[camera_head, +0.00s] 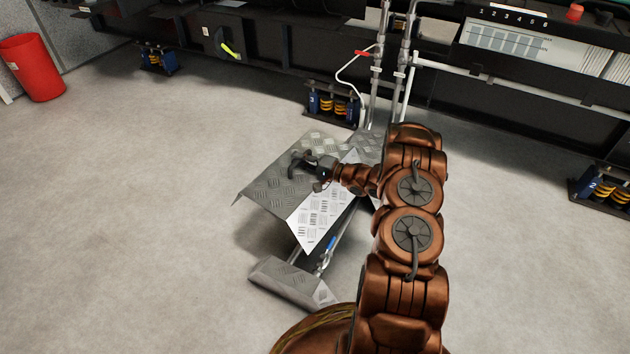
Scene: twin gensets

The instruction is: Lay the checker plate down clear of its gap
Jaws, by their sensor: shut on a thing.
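The checker plate (268,197) is a grey metal cover with raised treads and bent-down edges. It sits above the floor in the middle of the view, a little left of my arm. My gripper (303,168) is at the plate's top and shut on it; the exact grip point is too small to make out. The gap (312,262) shows in front of the plate, with a pipe and a blue-handled valve (331,243) inside. The plate hides the middle of the gap. Whether the plate touches anything below is hidden.
A fixed cover section (288,281) lies at the gap's near end, another (368,146) behind the plate. Upright pipes (377,75) and a spring mount (333,103) stand behind. A red bin (33,68) is far left. The floor at left (130,220) is clear.

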